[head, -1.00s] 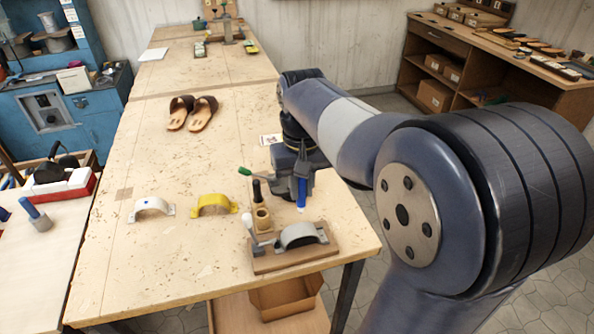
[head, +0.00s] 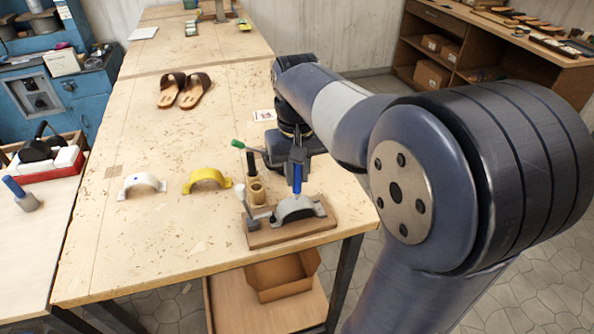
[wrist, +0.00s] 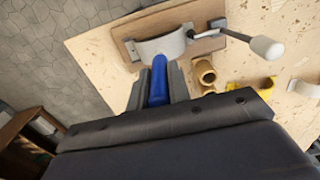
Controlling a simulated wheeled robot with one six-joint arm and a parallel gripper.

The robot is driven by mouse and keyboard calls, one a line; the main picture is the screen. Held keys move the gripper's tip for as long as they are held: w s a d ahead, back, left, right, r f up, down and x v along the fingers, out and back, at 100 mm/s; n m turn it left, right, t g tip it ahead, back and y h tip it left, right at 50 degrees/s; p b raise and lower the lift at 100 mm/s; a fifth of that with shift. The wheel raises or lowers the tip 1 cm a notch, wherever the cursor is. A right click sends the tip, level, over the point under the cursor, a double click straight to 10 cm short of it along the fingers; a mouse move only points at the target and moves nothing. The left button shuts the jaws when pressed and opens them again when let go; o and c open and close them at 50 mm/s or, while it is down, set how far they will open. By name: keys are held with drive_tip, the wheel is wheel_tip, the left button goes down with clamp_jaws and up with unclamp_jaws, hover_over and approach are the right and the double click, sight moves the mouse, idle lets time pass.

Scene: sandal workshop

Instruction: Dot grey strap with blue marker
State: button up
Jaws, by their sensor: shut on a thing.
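The grey strap (head: 300,207) is arched over a form on a wooden board (head: 268,238) at the table's front right corner. My gripper (head: 297,162) is shut on the blue marker (head: 297,179), which points down over the strap. The marker's lower end is at the top of the arch in the head view; I cannot tell whether it touches. In the wrist view the marker (wrist: 158,80) sits between the fingers (wrist: 158,86), with the grey strap (wrist: 162,48) just beyond it. No dot shows on the grey strap; part of it is hidden behind the marker.
A white-tipped lever (head: 243,198) and a tan cup-like holder (head: 257,191) stand at the board's left. A green-tipped rod (head: 239,144) is close to my gripper. A yellow strap (head: 207,179) and a white strap (head: 142,183) lie further left. Sandals (head: 184,90) lie behind on open table.

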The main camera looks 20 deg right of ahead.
drive_tip(key=shift+f+b, duration=0.4)
drive_tip(key=shift+f, duration=0.25)
idle(0.5)
idle(0.4)
wheel_tip(320, 180, up, 7)
drive_tip(key=p, duration=0.6)
drive_tip(key=shift+r+p, duration=0.1)
drive_tip(key=shift+p, duration=0.3)
